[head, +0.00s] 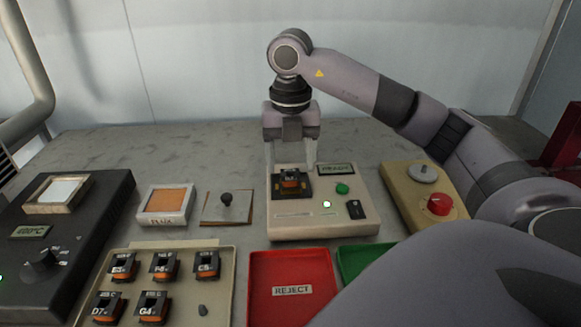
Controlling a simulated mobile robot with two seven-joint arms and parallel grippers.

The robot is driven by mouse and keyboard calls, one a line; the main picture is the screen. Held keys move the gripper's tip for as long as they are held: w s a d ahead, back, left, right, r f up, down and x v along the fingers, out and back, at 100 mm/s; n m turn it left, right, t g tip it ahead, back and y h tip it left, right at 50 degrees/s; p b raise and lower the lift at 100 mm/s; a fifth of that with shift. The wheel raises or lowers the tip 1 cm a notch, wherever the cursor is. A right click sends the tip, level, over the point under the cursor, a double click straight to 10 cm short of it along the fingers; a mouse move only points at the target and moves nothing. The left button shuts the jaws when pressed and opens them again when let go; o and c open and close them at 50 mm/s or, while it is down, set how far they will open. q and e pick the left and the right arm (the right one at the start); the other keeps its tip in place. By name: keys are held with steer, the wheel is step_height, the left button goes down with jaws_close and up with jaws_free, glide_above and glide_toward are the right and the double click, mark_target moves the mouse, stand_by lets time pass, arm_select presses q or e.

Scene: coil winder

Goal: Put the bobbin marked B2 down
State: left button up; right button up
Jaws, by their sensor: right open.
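A small black and orange bobbin (291,181) sits on the dark pad of the cream device (323,226) with a green button, at the middle of the table. Its marking is too small to read, so I cannot confirm that it is B2. My right gripper (290,163) points down above the bobbin. Its fingers are open, spread to the left and right of it. Whether a finger touches the bobbin cannot be told. My left gripper is not in view.
A beige tray (222,262) at front left holds several marked bobbins. Beside it are a red REJECT tray (258,304) and a green tray (352,262), partly hidden by my arm. A dark heater (98,208) stands left, a beige box with a red knob (438,204) right.

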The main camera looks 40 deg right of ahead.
arm_select(q)
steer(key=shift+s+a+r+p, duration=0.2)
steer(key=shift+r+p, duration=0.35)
steer(key=shift+p, duration=0.4)
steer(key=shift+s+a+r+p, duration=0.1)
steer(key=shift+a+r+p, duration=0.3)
steer(key=shift+p, duration=0.5)
arm_select(e)
step_height(320, 180, up, 9)
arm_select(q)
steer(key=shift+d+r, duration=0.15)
arm_select(e)
steer(key=shift+r, duration=0.1)
